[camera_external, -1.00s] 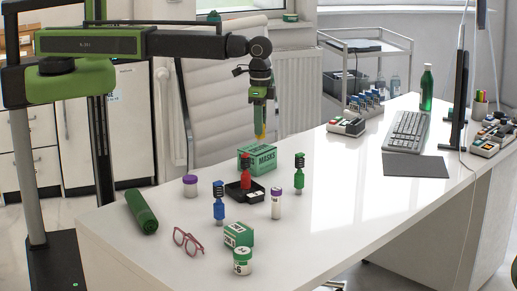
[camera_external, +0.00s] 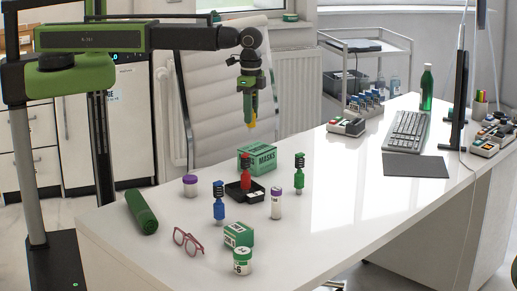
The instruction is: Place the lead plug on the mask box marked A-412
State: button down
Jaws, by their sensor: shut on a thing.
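My gripper (camera_external: 250,118) hangs above the back part of the desk, pointing down. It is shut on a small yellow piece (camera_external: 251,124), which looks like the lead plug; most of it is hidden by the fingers. A green box with MASKS lettering (camera_external: 262,160) stands on the desk below my gripper, with a clear gap between them. A smaller green and white box (camera_external: 239,234) stands near the front edge. I cannot read the mark A-412 on either box.
Blue (camera_external: 219,203) and green (camera_external: 299,176) ones, a purple-lidded jar (camera_external: 190,186), a vial (camera_external: 276,205) and glasses (camera_external: 188,241) stand around. The desk's middle right is clear.

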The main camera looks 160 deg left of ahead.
jog(key=f+b, duration=0.1)
jog(key=f, duration=0.1)
jog(key=a+f+b, duration=0.1)
jog(key=f+b, duration=0.1)
jog(key=s+a+f+b, duration=0.1)
jog(key=f+b, duration=0.1)
jog(key=shift+a+f, duration=0.1)
jog(key=shift+a, duration=0.15)
jog(key=c, duration=1.1)
grip_release()
jog(key=shift+r, duration=0.2)
notch_tip(320, 180, up, 12)
jog(key=p, duration=1.2)
jog(key=shift+r, duration=0.15)
